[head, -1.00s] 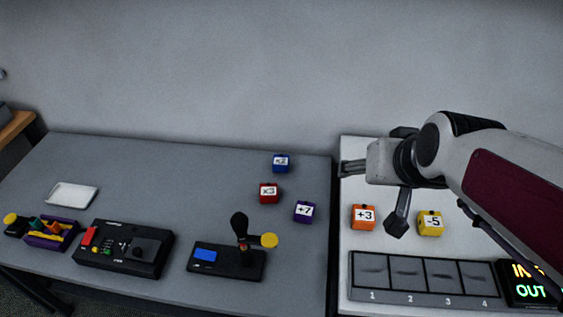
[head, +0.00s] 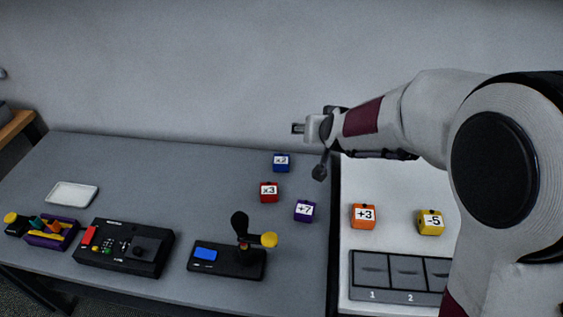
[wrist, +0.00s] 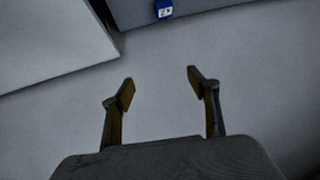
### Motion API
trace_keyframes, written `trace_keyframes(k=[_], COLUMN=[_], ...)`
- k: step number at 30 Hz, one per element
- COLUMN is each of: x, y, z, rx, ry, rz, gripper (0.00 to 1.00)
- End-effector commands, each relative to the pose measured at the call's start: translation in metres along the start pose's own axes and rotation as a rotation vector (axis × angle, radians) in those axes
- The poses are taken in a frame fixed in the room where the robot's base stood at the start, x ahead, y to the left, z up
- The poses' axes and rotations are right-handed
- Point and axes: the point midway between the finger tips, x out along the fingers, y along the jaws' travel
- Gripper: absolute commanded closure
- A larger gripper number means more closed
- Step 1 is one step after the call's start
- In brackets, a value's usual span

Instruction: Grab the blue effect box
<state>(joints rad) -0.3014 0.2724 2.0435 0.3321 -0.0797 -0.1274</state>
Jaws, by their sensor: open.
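The blue effect box (head: 281,162) sits near the back edge of the grey table, with a white label on its front. It also shows at the top of the wrist view (wrist: 163,10), partly cut off by the frame edge. My gripper (head: 298,129) is up in front of the back wall, above and a little to the right of the blue box in the head view, apart from it. In the wrist view my gripper's two fingers (wrist: 160,88) are spread with nothing between them.
A red x3 box (head: 268,192) and a purple +7 box (head: 304,211) stand close to the blue one. Orange (head: 362,216) and yellow (head: 431,222) boxes stand on the white table by a numbered slot tray (head: 372,291). A lever device (head: 228,261) stands in front.

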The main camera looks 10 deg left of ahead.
Motion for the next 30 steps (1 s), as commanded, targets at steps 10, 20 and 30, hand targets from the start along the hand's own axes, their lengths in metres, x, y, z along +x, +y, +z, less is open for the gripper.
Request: trace_keyframes(k=[10,20,30], x=[0.075,0.139,0.198], y=[-0.021,-0.036,-0.047], z=[0.011,0.034,0.072], rx=[-0.004,-0.015,-0.038], ry=[0.066,0.132,0.202], rz=[0.014,0.043,0.085], gripper=[0.40,0.40,0.40])
